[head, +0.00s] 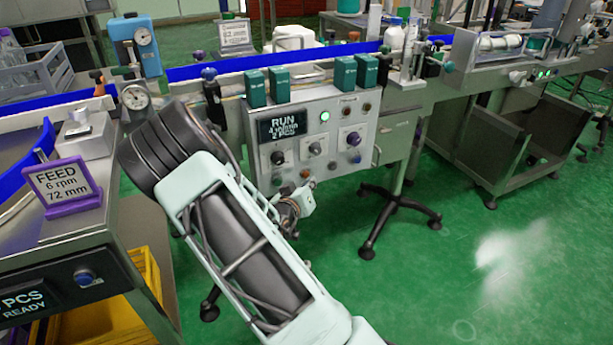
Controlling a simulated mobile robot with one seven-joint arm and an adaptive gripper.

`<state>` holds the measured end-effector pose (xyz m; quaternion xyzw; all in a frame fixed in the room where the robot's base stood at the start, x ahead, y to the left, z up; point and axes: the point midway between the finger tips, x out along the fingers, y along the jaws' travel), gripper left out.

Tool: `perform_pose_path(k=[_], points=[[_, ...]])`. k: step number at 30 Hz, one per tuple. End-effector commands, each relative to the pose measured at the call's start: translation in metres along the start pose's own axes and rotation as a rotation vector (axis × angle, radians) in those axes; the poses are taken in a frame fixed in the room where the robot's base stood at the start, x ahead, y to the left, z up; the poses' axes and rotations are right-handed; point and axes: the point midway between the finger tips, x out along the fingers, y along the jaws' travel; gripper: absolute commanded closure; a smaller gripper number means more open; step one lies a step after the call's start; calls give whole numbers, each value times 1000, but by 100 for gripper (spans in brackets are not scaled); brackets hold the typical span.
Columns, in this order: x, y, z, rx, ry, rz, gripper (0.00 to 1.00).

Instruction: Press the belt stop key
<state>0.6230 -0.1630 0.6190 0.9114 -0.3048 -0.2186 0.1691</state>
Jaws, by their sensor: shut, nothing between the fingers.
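A grey control panel (338,172) hangs below the conveyor in the middle of the head view. Its black display (282,127) reads RUN, with smaller lines that seem to say 4 m/min and 2 PCS. A green lamp (325,116) is lit beside it. My gripper (293,205) is shut and empty near the panel's lower left, partly hidden by my arm.
Teal blocks (255,88) stand along the panel's top. A purple-framed FEED sign (66,186) stands on the left bench, above a yellow crate (105,315). The green floor (480,250) at right is clear.

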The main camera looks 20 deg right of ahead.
Motion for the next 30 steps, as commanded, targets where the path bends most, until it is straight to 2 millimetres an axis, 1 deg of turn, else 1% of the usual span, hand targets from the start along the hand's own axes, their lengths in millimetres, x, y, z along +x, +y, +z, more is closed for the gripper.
perform_pose_path(k=[7,15,30], points=[[0,0,0,0,0,0,100],[6,-4,-4,-1,0,0,100],[7,-5,-5,0,0,0,100]])
